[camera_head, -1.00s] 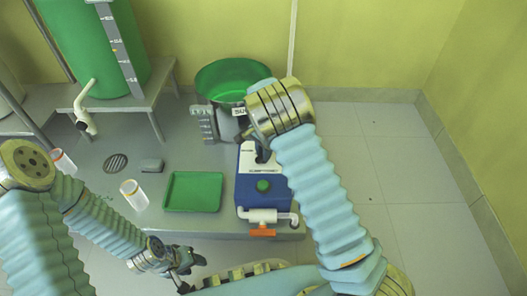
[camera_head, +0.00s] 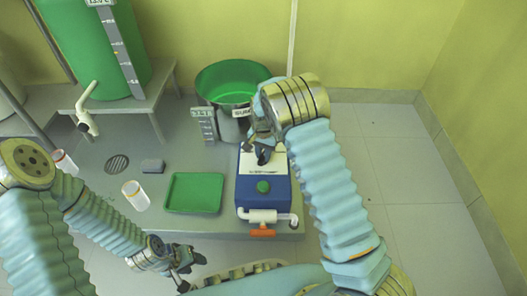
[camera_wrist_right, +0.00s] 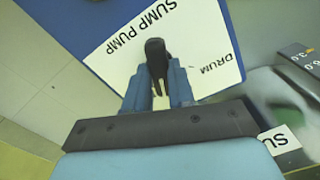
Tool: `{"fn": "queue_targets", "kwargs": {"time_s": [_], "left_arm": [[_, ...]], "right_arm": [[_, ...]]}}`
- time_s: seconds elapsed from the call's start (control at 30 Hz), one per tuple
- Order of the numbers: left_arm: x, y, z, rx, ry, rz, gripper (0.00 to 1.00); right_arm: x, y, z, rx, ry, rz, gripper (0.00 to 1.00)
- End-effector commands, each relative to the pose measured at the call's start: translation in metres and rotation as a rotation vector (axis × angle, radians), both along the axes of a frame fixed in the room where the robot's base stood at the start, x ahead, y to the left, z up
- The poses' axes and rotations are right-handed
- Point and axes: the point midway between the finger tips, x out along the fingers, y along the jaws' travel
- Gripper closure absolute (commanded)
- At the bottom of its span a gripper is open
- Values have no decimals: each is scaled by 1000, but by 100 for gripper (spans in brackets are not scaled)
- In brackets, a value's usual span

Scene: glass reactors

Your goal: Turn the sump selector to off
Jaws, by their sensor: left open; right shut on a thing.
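The sump pump box (camera_head: 262,207) is blue with a white label plate (camera_head: 275,165) on top and a green button (camera_head: 263,187) near its front. A black selector knob (camera_wrist_right: 156,52) stands on the label, between the words "SUMP PUMP" and "DRUM" in the right wrist view. My right gripper (camera_wrist_right: 158,88) is shut on this knob, its fingers on either side of it. My left gripper (camera_head: 187,268) is open and empty, low in the head view, in front of the platform.
A green drum (camera_head: 235,82) stands behind the box, with a grey level gauge (camera_head: 204,125) beside it. A green tray (camera_head: 194,192) lies left of the box. A white pipe with an orange valve handle (camera_head: 262,233) is at its front. A clear cup (camera_head: 135,195) stands further left.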

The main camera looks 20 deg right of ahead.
Motion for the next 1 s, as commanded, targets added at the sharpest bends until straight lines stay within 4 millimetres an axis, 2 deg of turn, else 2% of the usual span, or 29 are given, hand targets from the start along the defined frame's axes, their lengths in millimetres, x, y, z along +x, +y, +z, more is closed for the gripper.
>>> {"fn": "queue_targets", "kwargs": {"time_s": [0.23,0.5,1.0], "left_arm": [[0,0,5,0,1,0,51],[0,0,6,0,2,-1,51],[0,0,7,0,2,-1,51]], "right_arm": [[0,0,1,0,-1,190,100],[0,0,1,0,-1,332,100],[0,0,0,0,-1,394,100]]}}
